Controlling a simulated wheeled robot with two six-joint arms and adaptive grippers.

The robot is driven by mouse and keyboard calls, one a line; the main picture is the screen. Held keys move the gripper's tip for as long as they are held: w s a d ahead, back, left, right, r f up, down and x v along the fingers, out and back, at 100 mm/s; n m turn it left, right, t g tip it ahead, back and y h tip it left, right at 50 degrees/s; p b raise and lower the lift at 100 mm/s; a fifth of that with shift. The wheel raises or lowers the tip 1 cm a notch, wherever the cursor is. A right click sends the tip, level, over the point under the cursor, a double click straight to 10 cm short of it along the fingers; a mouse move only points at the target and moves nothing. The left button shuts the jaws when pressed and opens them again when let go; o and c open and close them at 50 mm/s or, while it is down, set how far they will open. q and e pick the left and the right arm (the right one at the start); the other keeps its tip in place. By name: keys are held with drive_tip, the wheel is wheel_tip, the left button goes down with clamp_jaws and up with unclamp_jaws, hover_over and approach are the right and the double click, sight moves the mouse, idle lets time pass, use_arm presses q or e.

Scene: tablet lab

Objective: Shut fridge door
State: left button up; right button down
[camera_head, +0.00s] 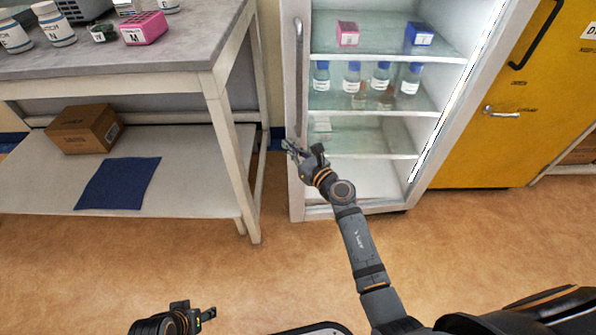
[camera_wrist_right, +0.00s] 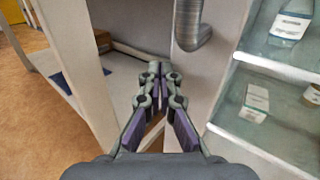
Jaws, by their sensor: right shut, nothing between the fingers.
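The fridge (camera_head: 365,180) is white, with glass shelves visible inside. A long vertical metal handle (camera_head: 299,85) runs down the white upright at its left front; its lower end shows in the right wrist view (camera_wrist_right: 190,25). The upright with the handle lies along the fridge's left front, and I cannot tell whether there is a gap behind it. My right gripper (camera_head: 291,149) is shut and empty, just by the handle's lower end. In the right wrist view its fingertips (camera_wrist_right: 155,70) are left of and below the handle. My left gripper (camera_head: 205,314) is partly in view at the bottom, its jaws unclear.
A grey-topped bench (camera_head: 190,50) stands left of the fridge, with a narrow gap between. Its lower shelf holds a cardboard box (camera_head: 85,130) and a blue cloth (camera_head: 118,183). Bottles (camera_head: 381,78) stand inside the fridge. A yellow cabinet (camera_head: 500,140) is at right. The front floor is clear.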

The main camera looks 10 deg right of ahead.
drive_tip(key=shift+m+t+h, duration=0.3)
drive_tip(key=shift+m+h, duration=0.3)
drive_tip(key=shift+h, duration=0.3)
drive_tip(key=w, duration=0.7)
drive_tip(key=shift+d, duration=0.25)
drive_tip(key=shift+w+d+r, duration=0.1)
drive_tip(key=shift+w+r, duration=0.05)
drive_tip(key=shift+w, duration=0.1)
drive_tip(key=shift+w+r+h, duration=0.1)
drive_tip(key=shift+w+h, duration=0.2)
drive_tip(key=shift+w, duration=0.2)
